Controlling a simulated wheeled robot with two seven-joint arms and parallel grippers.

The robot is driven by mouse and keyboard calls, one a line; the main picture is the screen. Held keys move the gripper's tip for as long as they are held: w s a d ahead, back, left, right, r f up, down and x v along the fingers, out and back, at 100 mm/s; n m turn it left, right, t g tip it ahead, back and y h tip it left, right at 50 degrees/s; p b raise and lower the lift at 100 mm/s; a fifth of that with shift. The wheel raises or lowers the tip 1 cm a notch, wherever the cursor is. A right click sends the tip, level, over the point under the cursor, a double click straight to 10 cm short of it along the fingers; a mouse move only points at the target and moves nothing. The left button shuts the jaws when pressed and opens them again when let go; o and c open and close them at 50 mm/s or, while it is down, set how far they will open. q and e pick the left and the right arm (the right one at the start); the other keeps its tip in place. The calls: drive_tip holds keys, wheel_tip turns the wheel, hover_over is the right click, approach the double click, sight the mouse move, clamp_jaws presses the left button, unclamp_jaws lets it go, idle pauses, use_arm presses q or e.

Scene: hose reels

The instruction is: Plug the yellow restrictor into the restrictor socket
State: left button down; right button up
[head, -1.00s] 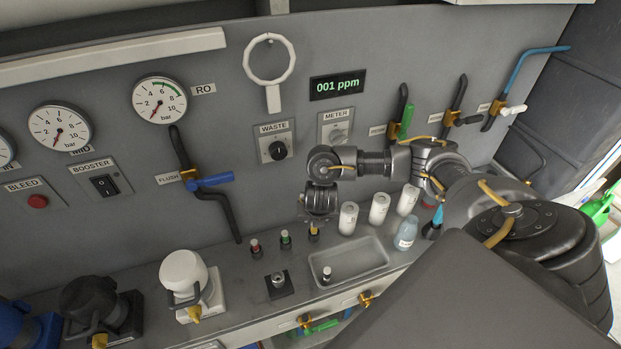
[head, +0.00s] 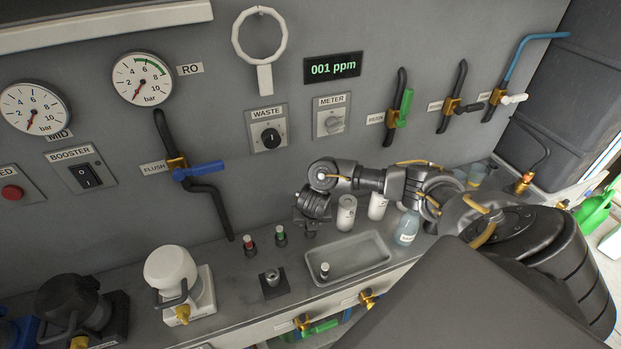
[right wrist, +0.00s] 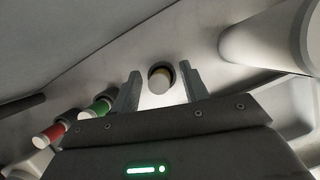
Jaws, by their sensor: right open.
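My right gripper (head: 308,222) points down over the back of the counter, right of the green-topped restrictor (head: 281,236). In the head view the gripper mostly hides this piece. A metal socket on a black square base (head: 272,282), likely the restrictor socket, stands on the counter left of the tray. My left gripper is not in view.
A red-topped restrictor (head: 249,243) stands left of the green one. White bottles (head: 346,213) and a blue bottle (head: 407,228) stand close on the right. A white-capped housing (head: 172,270) stands left.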

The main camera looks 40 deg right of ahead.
drive_tip(key=shift+c, duration=0.4)
clamp_jaws()
drive_tip(key=shift+r, duration=0.1)
